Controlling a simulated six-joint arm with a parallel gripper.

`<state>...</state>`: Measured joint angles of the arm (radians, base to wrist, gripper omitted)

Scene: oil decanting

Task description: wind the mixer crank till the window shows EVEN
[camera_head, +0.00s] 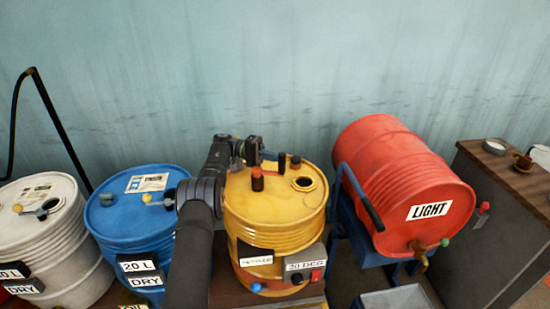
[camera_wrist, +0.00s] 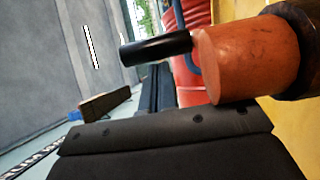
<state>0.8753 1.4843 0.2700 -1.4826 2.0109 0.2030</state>
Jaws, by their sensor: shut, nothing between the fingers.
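The yellow drum (camera_head: 275,215) stands upright in the middle. My gripper (camera_head: 250,150) is over the lid's back left, shut and empty.
A tilted red drum (camera_head: 405,180) marked LIGHT lies on a blue stand at the right. Blue (camera_head: 135,215) and white (camera_head: 45,235) drums stand left. A 20 DEG box (camera_head: 305,264) is on the yellow drum's front. A grey cabinet (camera_head: 500,220) is far right.

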